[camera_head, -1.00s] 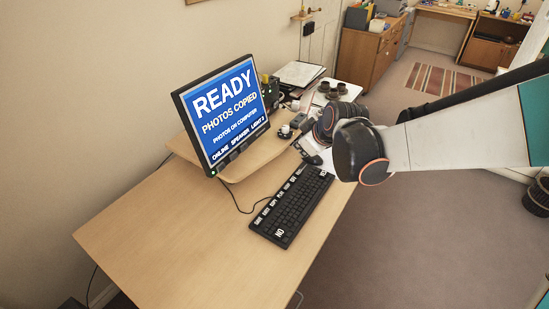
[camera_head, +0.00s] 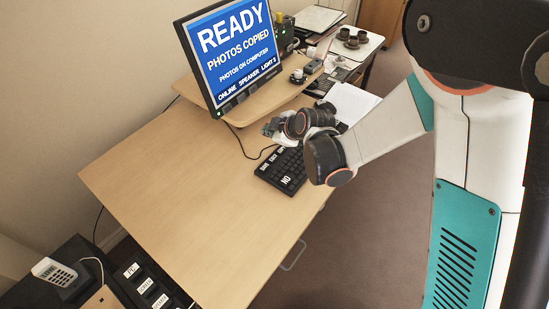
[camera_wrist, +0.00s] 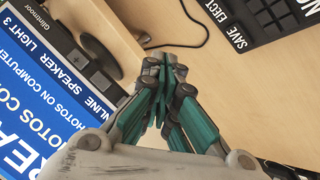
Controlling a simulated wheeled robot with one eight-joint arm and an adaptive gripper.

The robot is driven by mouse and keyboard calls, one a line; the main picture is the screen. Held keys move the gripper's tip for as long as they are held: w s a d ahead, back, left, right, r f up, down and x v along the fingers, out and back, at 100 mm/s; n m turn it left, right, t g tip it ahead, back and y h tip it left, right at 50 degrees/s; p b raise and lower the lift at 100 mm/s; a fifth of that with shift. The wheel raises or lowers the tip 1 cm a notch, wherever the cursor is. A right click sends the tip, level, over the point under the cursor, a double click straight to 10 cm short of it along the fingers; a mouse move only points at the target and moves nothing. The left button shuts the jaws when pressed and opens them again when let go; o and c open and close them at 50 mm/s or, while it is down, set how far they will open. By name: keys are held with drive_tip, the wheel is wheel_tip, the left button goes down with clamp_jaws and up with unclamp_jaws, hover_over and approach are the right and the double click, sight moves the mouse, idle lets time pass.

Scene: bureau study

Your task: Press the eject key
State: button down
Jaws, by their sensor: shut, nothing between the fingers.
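The black keyboard (camera_head: 285,172) lies on the desk, with white words along its left edge. In the wrist view the words SAVE and EJECT are legible on the keyboard (camera_wrist: 268,20) at the upper right, and the EJECT marking (camera_wrist: 229,11) is near the picture's top. My gripper (camera_wrist: 165,65) is shut and empty, its fingertips over bare desk between the keyboard and the monitor.
The monitor (camera_head: 230,50) reads READY, PHOTOS COPIED, and stands on a wooden riser (camera_head: 262,103). A cable runs from the keyboard. Paper (camera_head: 350,102) lies beyond my wrist. A white handset (camera_head: 54,271) and labelled black keys (camera_head: 150,288) are at lower left. The near desk is clear.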

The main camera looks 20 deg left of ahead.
drive_tip(key=shift+f, duration=0.1)
drive_tip(key=b, duration=0.4)
hover_over(271, 159)
wheel_tip(271, 159, down, 7)
drive_tip(key=shift+r, duration=0.2)
drive_tip(key=shift+f+b, duration=0.3)
drive_tip(key=shift+f, duration=0.7)
drive_tip(key=shift+f, duration=0.1)
idle(0.3)
drive_tip(key=shift+f, duration=0.3)
drive_tip(key=shift+f, duration=0.45)
idle(0.8)
drive_tip(key=shift+r, duration=0.1)
drive_tip(key=shift+r+p, duration=0.45)
drive_tip(key=shift+r, duration=0.35)
drive_tip(key=shift+r, duration=0.1)
